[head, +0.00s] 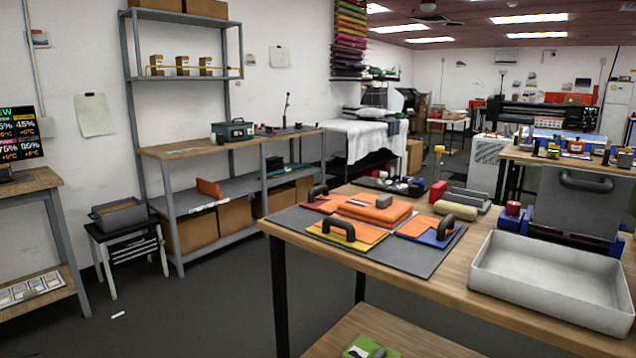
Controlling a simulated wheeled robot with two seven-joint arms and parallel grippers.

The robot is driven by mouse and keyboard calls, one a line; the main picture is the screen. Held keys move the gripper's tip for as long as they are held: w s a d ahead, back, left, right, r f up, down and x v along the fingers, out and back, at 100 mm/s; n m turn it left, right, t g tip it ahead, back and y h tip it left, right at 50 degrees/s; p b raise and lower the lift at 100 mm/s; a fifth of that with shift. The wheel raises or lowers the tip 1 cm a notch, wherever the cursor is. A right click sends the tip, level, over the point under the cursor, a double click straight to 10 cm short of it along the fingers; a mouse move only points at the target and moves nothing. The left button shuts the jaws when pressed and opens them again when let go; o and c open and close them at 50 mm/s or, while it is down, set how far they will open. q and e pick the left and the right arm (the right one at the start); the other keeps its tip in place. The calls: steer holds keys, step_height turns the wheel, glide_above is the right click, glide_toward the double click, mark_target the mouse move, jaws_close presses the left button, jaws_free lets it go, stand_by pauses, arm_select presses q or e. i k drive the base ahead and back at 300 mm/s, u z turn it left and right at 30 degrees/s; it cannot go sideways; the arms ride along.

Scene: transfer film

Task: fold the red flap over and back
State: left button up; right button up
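A dark grey mat (290,219) lies on the wooden table at the right. A flat red flap (322,204) with an upright black handle (317,190) lies at the mat's back left. In front of it is an orange flap (349,233) with a black handle, over a yellow sheet (366,245). To the right, another orange flap (418,229) with a black handle lies over a blue sheet (437,243). A thick orange pad (374,209) sits between them and hides part of the mat. Neither of my grippers is in view.
A white tray (548,273) stands at the table's right front. A beige roll (455,210), a red block (438,192) and a dark tray (380,183) lie behind the mat. A grey shelf unit (180,213) stands left; open floor (215,300) lies between.

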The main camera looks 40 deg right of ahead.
mark_target(312, 203)
steer(key=z, duration=0.85)
steer(key=i, duration=1.1)
steer(key=z, duration=1.05)
